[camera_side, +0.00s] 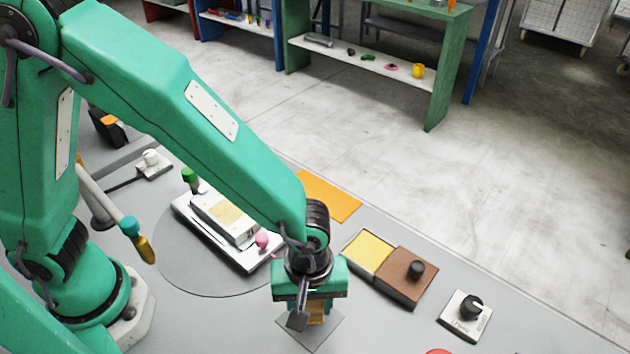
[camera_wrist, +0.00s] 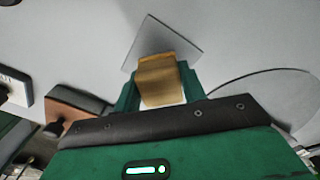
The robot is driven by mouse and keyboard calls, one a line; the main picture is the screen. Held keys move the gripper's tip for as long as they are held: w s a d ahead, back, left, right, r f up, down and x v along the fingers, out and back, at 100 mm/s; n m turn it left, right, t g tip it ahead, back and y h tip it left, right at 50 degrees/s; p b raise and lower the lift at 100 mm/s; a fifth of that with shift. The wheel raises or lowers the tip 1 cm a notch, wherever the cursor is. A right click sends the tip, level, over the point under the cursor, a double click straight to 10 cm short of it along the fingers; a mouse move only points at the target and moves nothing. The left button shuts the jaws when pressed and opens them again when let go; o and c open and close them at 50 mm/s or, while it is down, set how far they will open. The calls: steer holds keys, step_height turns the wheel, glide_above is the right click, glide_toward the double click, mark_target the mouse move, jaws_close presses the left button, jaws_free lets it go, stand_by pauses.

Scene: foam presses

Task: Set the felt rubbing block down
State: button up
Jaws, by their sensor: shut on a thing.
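My gripper (camera_side: 306,303) points down over the front of the grey bench and is shut on a tan felt rubbing block (camera_side: 317,311). In the wrist view the block (camera_wrist: 162,82) sits between the green fingers of my gripper (camera_wrist: 160,88). A thin grey square plate (camera_side: 325,334) lies on the bench below the block. The plate (camera_wrist: 178,37) also shows behind the block in the wrist view. I cannot tell whether the block touches the plate.
A white press block (camera_side: 225,216) stands on a white base with green and pink knobs at left. A yellow pad (camera_side: 369,251) and a brown box with a black knob (camera_side: 406,277) lie to the right. A dial box (camera_side: 466,316) stands farther right. An orange sheet (camera_side: 328,196) lies behind.

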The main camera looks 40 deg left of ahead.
steer(key=shift+f, duration=1)
steer(key=shift+f, duration=0.15)
steer(key=o, duration=0.9)
steer(key=shift+o, duration=0.2)
steer(key=shift+r, duration=6.2)
